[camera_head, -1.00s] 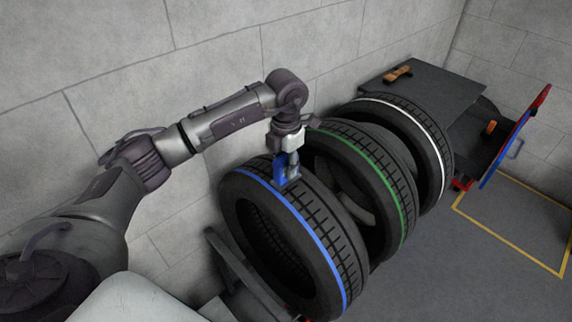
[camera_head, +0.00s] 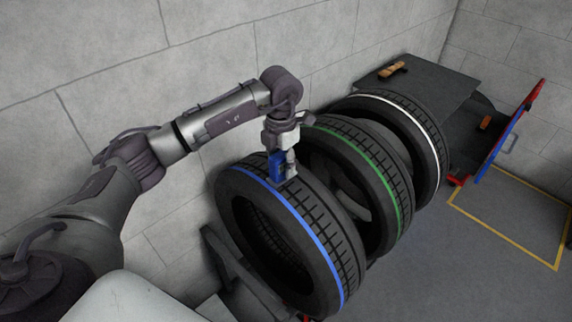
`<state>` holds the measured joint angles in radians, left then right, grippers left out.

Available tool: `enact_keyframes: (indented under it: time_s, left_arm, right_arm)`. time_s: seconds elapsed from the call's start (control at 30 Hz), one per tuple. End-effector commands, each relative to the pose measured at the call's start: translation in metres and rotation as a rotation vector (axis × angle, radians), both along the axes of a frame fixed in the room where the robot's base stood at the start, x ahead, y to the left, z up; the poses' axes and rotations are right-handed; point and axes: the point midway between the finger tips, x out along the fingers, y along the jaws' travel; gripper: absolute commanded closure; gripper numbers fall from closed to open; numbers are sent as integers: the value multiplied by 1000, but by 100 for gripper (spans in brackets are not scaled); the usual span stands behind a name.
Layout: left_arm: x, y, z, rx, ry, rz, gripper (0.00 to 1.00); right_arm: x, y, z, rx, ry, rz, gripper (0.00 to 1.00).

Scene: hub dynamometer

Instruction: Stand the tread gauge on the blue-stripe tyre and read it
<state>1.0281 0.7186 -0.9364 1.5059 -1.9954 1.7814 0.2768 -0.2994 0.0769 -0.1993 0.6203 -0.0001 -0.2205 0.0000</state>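The blue-stripe tyre (camera_head: 330,246) stands upright nearest to me, with its tread facing up and right. My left gripper (camera_head: 281,168) points down at the top of this tyre. A blue block-like piece, which looks like the tread gauge (camera_head: 276,165), is at its fingers, at the tread top beside the blue stripe. The fingers seem closed around it, partly hidden by it. I cannot tell whether its foot presses on the rubber or read any display. My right gripper is not in view.
A green-stripe tyre (camera_head: 401,190) and a white-stripe tyre (camera_head: 432,145) stand close behind in a row. A dark table (camera_head: 440,85) holds an orange-brown item (camera_head: 392,69). A red and blue panel (camera_head: 510,135) stands right, beside a yellow-outlined clear floor area. A block wall runs behind.

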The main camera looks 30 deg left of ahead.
Motion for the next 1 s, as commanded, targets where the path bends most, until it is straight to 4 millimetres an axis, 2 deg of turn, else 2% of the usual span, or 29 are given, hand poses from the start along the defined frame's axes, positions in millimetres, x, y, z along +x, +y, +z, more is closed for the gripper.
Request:
enact_keyframes:
  time_s: [0.3,0.43,0.57,0.8,1.0]
  left_arm:
    - [0,0,1,0,0,0,40]
    - [1,0,10,0,-3,0,40]
    - [1,0,33,0,-5,1,40]
    - [1,0,84,-1,-5,0,40]
    - [1,0,112,-1,-2,1,40]
  right_arm:
    - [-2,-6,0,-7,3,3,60]
    - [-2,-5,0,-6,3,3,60]
    - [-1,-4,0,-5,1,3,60]
    - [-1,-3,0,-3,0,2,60]
    - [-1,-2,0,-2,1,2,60]
